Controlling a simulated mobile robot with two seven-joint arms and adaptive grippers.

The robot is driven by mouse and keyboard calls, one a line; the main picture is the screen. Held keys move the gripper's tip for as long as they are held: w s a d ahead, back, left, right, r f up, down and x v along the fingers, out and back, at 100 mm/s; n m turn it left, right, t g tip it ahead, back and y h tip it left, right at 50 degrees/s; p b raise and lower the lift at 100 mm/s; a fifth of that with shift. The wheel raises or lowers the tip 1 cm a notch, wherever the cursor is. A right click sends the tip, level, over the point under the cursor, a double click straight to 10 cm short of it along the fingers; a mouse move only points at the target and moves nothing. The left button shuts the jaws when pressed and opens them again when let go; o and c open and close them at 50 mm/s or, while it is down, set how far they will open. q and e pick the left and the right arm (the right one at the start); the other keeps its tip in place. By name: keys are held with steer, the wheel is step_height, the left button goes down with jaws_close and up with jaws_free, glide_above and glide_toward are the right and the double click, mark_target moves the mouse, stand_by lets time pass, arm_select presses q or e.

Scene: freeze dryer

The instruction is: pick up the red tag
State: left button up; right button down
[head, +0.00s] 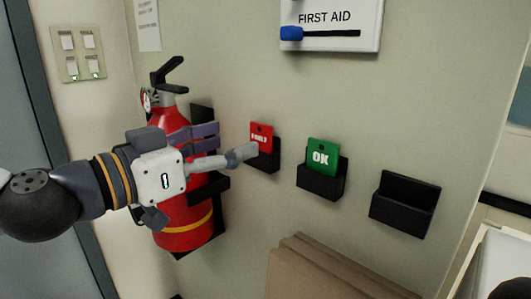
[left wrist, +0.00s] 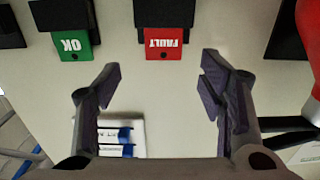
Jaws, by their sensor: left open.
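The red tag (head: 262,137), lettered FAULT, stands upright in a black wall holder (head: 264,158), its upper part sticking out. In the left wrist view the red tag (left wrist: 164,43) appears upside down, centred ahead of the gap between my fingers. My left gripper (head: 228,143) is open and empty, close to the tag; one finger overlaps the tag's lower left edge in the head view. In the left wrist view the two fingers (left wrist: 161,70) are spread wide with nothing between them. Whether a finger touches the tag cannot be told. My right gripper is not in view.
A green OK tag (head: 322,156) sits in a holder (head: 320,182) to the right, with an empty black holder (head: 405,204) beyond it. A red fire extinguisher (head: 184,236) hangs behind my left gripper. A first aid sign (head: 335,18) is above; brown boxes (head: 325,275) stand below.

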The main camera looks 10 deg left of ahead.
mark_target(259, 129)
arm_select(q)
steer(key=b+x, duration=0.1)
steer(key=x, duration=0.4)
steer(key=shift+w, duration=0.3)
steer(key=shift+w+d, duration=0.15)
steer(key=shift+w, duration=0.05)
steer(key=shift+r, duration=0.15)
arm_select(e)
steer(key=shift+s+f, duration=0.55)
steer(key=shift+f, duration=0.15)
arm_select(q)
steer(key=c, duration=0.9)
